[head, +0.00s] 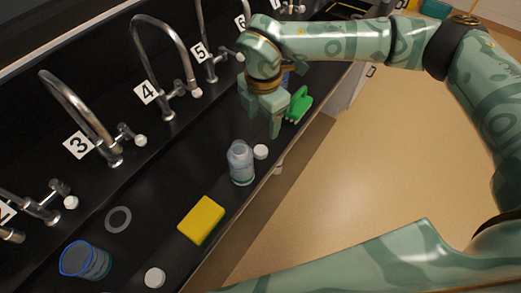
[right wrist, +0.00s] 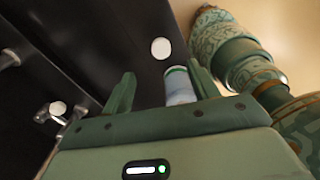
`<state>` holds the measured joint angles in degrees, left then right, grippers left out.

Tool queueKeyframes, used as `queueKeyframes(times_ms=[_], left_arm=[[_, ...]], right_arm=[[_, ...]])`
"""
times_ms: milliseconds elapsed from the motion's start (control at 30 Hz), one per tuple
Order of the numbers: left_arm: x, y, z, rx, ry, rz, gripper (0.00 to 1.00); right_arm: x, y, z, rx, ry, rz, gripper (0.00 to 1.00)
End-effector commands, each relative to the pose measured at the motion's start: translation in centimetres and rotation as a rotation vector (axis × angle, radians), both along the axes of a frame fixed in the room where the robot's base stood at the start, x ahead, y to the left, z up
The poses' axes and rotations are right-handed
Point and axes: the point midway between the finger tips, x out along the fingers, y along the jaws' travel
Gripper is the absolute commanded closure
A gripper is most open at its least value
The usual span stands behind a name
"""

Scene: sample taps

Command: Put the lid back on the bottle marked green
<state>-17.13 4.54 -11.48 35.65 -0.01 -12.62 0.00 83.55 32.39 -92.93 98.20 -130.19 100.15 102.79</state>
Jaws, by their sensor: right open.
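A clear bluish bottle (head: 241,166) with a green-toned label stands upright near the counter's front edge, and its top looks uncapped. A white round lid (head: 261,152) lies just right of it, and a white lid also shows in the right wrist view (right wrist: 160,48). A second white lid (head: 154,277) lies at the front. My right gripper (head: 277,121) is open, above the counter and beyond the bottle in the picture. In the right wrist view, a pale bottle with a green band (right wrist: 179,84) shows between the finger outlines, partly hidden by the gripper body. My left gripper is out of view.
A yellow sponge (head: 201,220), a grey ring (head: 118,219) and a blue-rimmed beaker (head: 86,261) are on the dark counter. A green object (head: 300,104) is beside my right gripper. Numbered taps line the left; open floor lies right of the counter.

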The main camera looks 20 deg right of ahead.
Motion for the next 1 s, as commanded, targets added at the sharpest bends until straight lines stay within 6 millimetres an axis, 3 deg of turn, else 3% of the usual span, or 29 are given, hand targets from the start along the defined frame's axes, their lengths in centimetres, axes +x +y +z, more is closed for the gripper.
queueKeyframes(times_ms=[100, 233, 767, 1000], left_arm=[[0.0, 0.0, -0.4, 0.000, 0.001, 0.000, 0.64], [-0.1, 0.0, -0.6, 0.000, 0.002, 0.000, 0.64], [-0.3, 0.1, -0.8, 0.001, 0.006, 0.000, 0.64], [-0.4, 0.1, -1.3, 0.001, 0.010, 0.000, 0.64]], right_arm=[[0.0, 0.0, -2.7, 0.000, 0.003, 0.000, 0.40], [0.0, 0.1, -4.5, 0.000, 0.002, 0.000, 0.40], [0.0, 0.1, -5.6, 0.001, 0.001, 0.000, 0.40], [-0.3, 0.6, -8.9, 0.000, 0.002, 0.001, 0.40]])
